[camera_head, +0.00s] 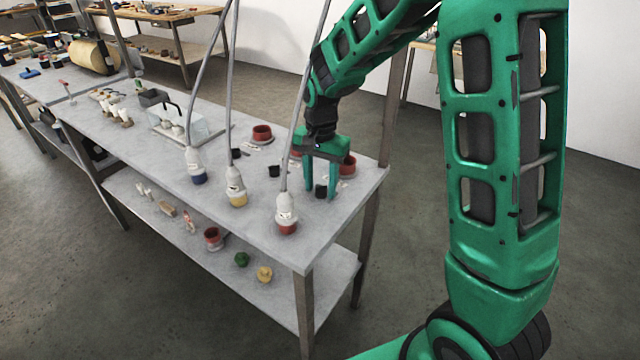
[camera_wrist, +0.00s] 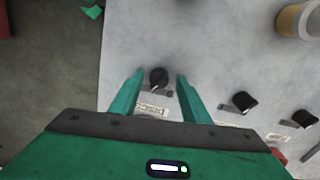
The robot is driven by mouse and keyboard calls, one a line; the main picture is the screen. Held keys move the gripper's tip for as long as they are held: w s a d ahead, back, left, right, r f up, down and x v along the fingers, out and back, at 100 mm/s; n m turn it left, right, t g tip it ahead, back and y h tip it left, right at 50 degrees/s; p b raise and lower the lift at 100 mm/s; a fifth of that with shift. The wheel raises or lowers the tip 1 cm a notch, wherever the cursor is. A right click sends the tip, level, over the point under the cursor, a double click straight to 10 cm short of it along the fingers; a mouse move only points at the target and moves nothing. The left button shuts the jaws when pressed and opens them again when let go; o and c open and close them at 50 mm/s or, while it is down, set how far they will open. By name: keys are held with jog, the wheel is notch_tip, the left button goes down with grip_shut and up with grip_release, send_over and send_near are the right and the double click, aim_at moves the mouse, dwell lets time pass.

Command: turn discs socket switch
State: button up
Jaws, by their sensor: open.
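The discs socket switch is a small black knob (camera_wrist: 158,78) on the pale bench top, with a white label (camera_wrist: 152,109) beside it that reads "discs". In the head view the same knob (camera_head: 320,191) shows between my fingers. My green gripper (camera_wrist: 157,90) is open and points down, with one finger on each side of the knob. The fingers look apart from the knob in the wrist view. I cannot tell exactly how high the fingertips are above the bench.
Two more black knobs (camera_wrist: 244,102) (camera_wrist: 304,119) sit to the right in the wrist view. White-capped bottles with hoses (camera_head: 287,222) (camera_head: 235,188) stand along the bench's front edge. Red pots (camera_head: 262,134) (camera_head: 348,166) stand behind. The bench's edge is close by my gripper.

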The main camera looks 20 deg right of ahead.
jog(key=c, duration=1)
jog(key=shift+c, duration=0.2)
jog(key=shift+w, duration=0.1)
jog(key=n, duration=0.5)
jog(key=shift+r+n, duration=0.1)
jog(key=shift+n, duration=0.3)
jog(key=n, duration=0.6)
jog(key=shift+w, duration=0.1)
